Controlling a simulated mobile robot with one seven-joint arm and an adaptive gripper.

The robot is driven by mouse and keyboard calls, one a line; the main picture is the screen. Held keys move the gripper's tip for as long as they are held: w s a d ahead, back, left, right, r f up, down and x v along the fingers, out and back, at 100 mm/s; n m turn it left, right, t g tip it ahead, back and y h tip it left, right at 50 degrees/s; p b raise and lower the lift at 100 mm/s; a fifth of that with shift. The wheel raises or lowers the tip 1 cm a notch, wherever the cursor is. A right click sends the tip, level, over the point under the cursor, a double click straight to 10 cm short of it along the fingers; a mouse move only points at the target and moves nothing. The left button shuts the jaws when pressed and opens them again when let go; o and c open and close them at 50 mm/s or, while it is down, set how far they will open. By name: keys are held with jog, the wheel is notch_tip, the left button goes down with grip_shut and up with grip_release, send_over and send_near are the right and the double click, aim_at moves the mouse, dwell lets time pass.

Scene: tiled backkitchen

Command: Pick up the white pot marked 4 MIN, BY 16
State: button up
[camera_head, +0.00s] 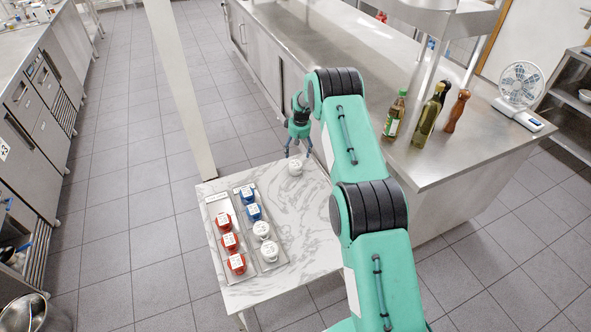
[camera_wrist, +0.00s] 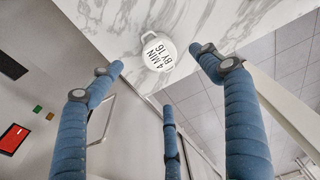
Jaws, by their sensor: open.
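The white pot (camera_head: 295,168) stands alone on the marble-topped table (camera_head: 310,222), near its far edge. In the wrist view the white pot (camera_wrist: 157,52) shows its label, "4 MIN BY 16". My gripper (camera_head: 298,153) is open just above and beyond the pot in the head view. In the wrist view its blue-padded fingers (camera_wrist: 155,62) are spread, with the pot showing between and beyond their tips. Nothing is between the fingers, and I see no contact with the pot.
A two-lane tray (camera_head: 248,234) on the table's left holds three red pots (camera_head: 230,241), two blue pots (camera_head: 250,203) and two white pots (camera_head: 266,240). A steel counter (camera_head: 350,80) with bottles (camera_head: 428,115) runs beside the table. A pale post (camera_head: 181,90) rises behind it.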

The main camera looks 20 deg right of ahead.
aim_at(296, 164)
jog(key=f, duration=0.5)
jog(key=w+f+b, duration=0.1)
jog(key=f, duration=0.1)
jog(key=shift+f, duration=0.35)
jog(key=shift+a+f, duration=0.1)
jog(key=shift+w+f+b, duration=0.15)
jog(key=shift+f+b, duration=0.3)
jog(key=shift+f, duration=0.8)
jog(key=shift+w+f+b, duration=0.1)
jog(key=shift+f+b, duration=0.3)
jog(key=shift+f, duration=0.85)
jog(key=c, duration=1.5)
jog(key=shift+r, duration=0.15)
